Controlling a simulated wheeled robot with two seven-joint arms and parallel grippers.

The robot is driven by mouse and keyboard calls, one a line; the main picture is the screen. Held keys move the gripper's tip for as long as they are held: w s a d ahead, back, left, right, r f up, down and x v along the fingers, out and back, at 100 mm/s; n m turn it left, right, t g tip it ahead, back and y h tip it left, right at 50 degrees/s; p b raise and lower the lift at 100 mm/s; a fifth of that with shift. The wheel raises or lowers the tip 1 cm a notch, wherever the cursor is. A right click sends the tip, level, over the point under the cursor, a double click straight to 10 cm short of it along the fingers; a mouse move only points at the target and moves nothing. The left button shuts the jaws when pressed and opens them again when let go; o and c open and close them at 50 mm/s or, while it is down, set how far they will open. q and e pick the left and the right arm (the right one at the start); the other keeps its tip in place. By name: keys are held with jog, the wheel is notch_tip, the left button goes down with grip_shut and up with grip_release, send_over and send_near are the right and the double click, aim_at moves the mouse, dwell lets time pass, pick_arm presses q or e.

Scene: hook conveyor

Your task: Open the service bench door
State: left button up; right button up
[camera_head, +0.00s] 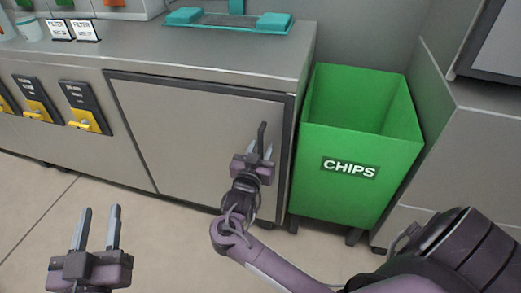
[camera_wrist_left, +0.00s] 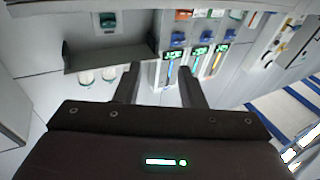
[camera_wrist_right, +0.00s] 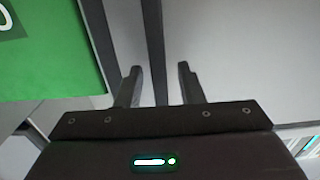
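The service bench door (camera_head: 185,135) is a flat grey panel in a dark frame, and it looks closed. Its handle (camera_head: 262,132) is a dark upright bar near the door's right edge. My right gripper (camera_head: 260,148) is at the handle with its fingers apart. In the right wrist view, the handle (camera_wrist_right: 153,40) runs between the open fingers, nearer the left one, with gaps visible. Depth against the bar is hard to judge. My left gripper (camera_head: 101,208) is open and empty, low at the left, away from the door.
A green CHIPS bin (camera_head: 345,190) stands just right of the door. Yellow latches (camera_head: 90,120) line the bench front at left. The floor before the door is open.

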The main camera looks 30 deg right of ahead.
grip_shut()
dwell(0.4)
